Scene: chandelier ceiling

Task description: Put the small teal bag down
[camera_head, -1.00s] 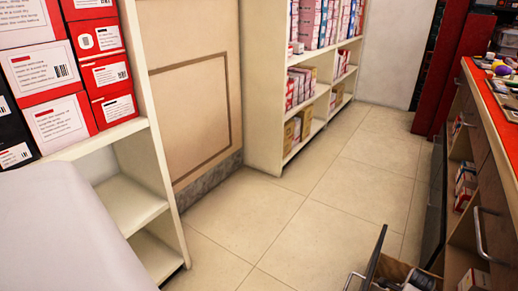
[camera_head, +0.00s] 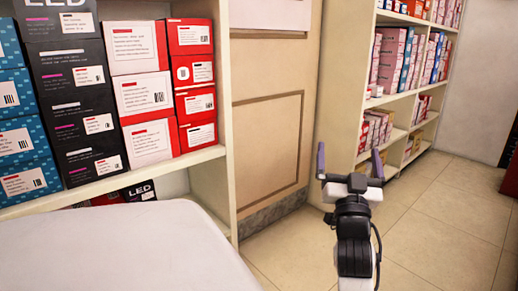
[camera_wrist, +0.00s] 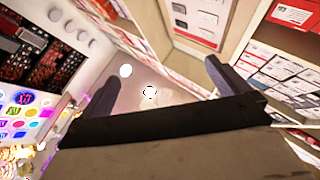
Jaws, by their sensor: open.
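No small teal bag shows in either view. My gripper (camera_head: 349,158) is right of centre in the head view, raised in front of the beige wall panel and the far shelf. Its two fingers are spread wide with nothing between them. In the wrist view the fingers of my gripper (camera_wrist: 160,84) also stand apart and empty.
A white shelf (camera_head: 220,95) with stacked red, black and blue boxes stands at left. A pale flat surface (camera_head: 140,245) fills the lower left. A stocked shelf (camera_head: 352,100) stands at the back right. Tiled floor (camera_head: 445,225) is clear at right.

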